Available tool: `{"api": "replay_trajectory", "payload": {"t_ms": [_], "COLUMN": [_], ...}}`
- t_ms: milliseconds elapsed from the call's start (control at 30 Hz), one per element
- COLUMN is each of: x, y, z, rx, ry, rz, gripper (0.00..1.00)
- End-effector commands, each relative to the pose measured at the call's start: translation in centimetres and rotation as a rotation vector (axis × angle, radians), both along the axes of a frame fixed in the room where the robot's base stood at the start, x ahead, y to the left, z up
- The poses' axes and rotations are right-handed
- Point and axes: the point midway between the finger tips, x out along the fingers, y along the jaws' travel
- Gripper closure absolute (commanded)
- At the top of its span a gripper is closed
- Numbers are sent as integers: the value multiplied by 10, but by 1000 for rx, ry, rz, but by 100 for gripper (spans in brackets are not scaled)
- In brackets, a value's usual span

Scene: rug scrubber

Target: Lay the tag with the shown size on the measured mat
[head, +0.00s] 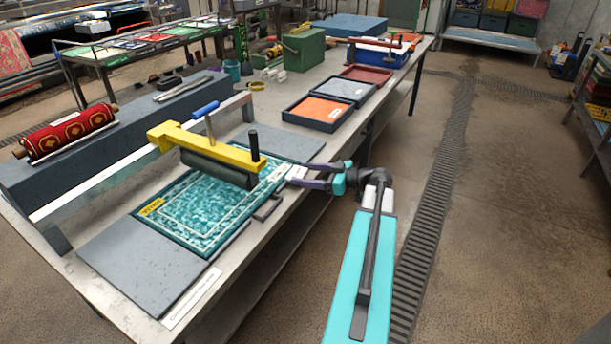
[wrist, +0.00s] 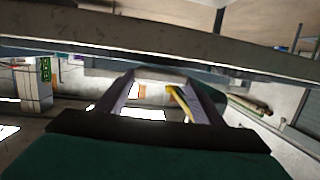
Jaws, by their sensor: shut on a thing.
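The teal patterned mat (head: 190,222) lies on grey boards on the workbench, with a yellow label (head: 151,207) at its near left corner. A yellow bar with a dark roller (head: 205,150) and upright handles crosses its far part. My gripper (head: 291,178) is at the mat's right edge, low over the bench, shut on a small whitish piece (head: 297,172) that looks like a tag. Its print cannot be read. In the wrist view my gripper's fingers (wrist: 160,75) reach forward; the held piece is not clear there. Other white tags lie in the orange tray (head: 318,110) and grey tray (head: 344,90).
A red-brown tray (head: 367,75) stands behind the grey one. A red roll (head: 68,132) rests on the block at left. A white printed strip (head: 192,298) lies at the bench's front edge. A green box (head: 303,48) stands farther back.

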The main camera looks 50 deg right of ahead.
Motion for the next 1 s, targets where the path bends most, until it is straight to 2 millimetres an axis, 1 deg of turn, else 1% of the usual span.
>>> {"api": "replay_trajectory", "payload": {"t_ms": [533,567,600,667,1000], "x": [0,0,0,0,0], "y": [0,0,0,0,0], "z": [-7,-6,-6,-6,-6], "rx": [0,0,0,0,0], "ry": [0,0,0,0,0], "rz": [0,0,0,0,-1], "gripper": [60,37,30,20,19]}}
